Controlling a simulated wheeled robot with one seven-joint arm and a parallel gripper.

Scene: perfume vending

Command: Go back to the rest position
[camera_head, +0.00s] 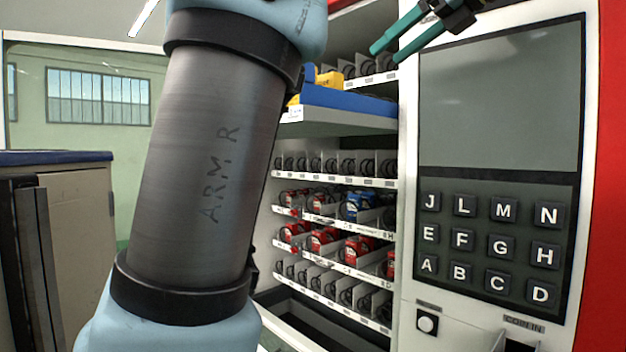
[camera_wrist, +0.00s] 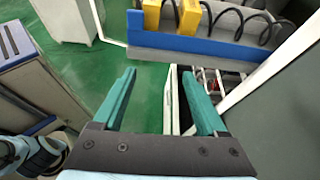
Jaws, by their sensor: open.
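My gripper (camera_head: 387,47) shows at the top of the head view, in front of the vending machine's upper right part. Its teal fingers are apart and nothing is between them. In the wrist view my gripper (camera_wrist: 161,97) is open, with green floor and the machine's lower interior beyond it. The vending machine (camera_head: 408,200) stands open-fronted, with its shelves to the left of the keypad panel. My arm covers much of the left and middle of the head view and hides part of the shelves.
A blue-edged shelf (camera_head: 345,100) with yellow items (camera_head: 328,80) sticks out from the machine. Lower shelves hold red items (camera_head: 356,250) and a blue item (camera_head: 356,203). A keypad (camera_head: 490,245) sits under a dark screen (camera_head: 500,95). A cabinet (camera_head: 75,215) stands left. Green floor (camera_wrist: 145,65) is clear.

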